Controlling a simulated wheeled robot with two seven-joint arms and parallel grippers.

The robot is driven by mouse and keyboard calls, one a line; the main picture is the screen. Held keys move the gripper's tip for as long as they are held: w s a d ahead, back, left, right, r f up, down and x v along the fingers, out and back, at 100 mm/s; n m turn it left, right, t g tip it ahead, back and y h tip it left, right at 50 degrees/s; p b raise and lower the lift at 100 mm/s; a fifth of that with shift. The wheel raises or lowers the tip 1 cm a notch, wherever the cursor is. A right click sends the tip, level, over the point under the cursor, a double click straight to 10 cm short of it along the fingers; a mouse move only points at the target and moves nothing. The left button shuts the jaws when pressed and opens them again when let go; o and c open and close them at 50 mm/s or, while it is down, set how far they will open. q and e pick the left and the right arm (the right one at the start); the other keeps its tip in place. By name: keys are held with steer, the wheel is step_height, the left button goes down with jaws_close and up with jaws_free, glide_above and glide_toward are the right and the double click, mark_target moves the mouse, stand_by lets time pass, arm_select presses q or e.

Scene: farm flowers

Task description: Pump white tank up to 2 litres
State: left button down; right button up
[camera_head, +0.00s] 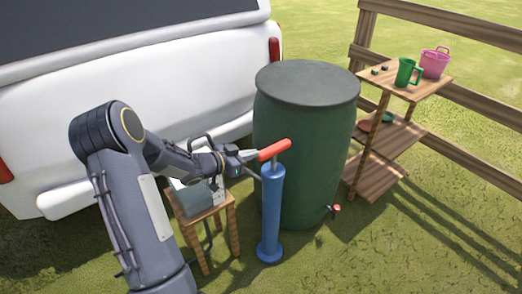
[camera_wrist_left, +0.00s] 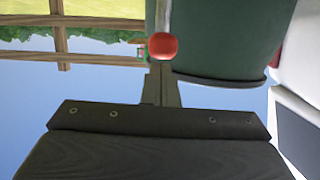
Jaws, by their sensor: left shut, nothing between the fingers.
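A blue upright pump (camera_head: 270,215) stands on the grass with a red bar handle (camera_head: 273,150) on top. My left gripper (camera_head: 250,156) is at the left end of this handle, with its fingers shut and nothing between them. In the left wrist view the shut fingers (camera_wrist_left: 161,82) point at the round red handle end (camera_wrist_left: 163,46); I cannot tell whether they touch it. A pale grey-white container (camera_head: 195,197), possibly the white tank, sits on a small wooden stool (camera_head: 232,222), partly hidden behind my left arm. Its level cannot be read. My right gripper is not in view.
A large dark green barrel (camera_head: 310,130) with a red tap (camera_head: 335,209) stands just behind the pump. A wooden shelf (camera_head: 405,140) holds a green jug (camera_head: 405,73) and a pink bucket (camera_head: 434,62). A white vehicle (camera_head: 120,85) is at the left. Open grass lies in front.

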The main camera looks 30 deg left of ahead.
arm_select(q)
steer(key=shift+v, duration=1.4)
